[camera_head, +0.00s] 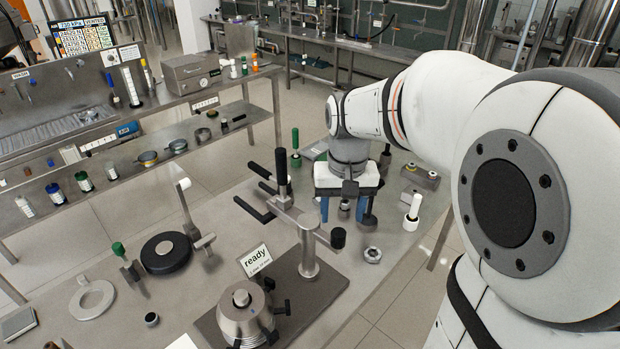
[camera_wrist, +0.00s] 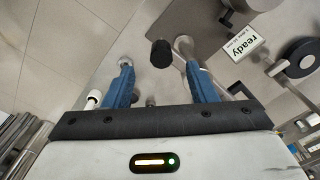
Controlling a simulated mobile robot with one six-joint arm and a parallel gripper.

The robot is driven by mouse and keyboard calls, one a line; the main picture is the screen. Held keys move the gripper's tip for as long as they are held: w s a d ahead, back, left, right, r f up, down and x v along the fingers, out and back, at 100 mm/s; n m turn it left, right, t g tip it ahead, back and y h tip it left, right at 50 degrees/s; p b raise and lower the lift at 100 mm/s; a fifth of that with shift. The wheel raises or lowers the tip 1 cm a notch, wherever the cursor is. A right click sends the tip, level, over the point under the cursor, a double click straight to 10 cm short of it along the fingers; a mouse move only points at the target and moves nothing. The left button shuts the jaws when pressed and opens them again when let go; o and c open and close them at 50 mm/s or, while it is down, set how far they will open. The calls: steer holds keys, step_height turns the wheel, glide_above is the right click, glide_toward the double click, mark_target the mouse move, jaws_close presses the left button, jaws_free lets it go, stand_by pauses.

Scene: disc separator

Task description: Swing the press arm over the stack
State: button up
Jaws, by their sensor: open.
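The press arm (camera_head: 290,208) is a steel bar on top of an upright post (camera_head: 308,255). It carries a tall black grip at its left end and a black knob (camera_head: 338,238) at its right end. The stack (camera_head: 243,312), a conical steel body with a rounded top, stands in front and left of the post; the press arm is not above it. My gripper (camera_head: 342,218) is open, blue fingers down, just behind the knob in the head view. In the wrist view, the knob (camera_wrist: 161,53) shows between my fingertips (camera_wrist: 157,68), with no visible contact; its depth is unclear.
A "ready" sign (camera_head: 255,261) stands beside the stack. A black disc (camera_head: 166,253) and a pale ring (camera_head: 92,299) lie to the left. Shelves line the left.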

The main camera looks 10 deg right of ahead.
mark_target(338, 232)
steer(key=shift+w+f, duration=0.1)
steer(key=shift+w, duration=0.4)
steer(key=shift+w+f, duration=0.1)
steer(key=shift+f, duration=0.15)
step_height(338, 232, down, 7)
steer(key=shift+f+p, duration=0.15)
steer(key=shift+p, duration=0.5)
steer(key=shift+a, duration=0.1)
jaws_close()
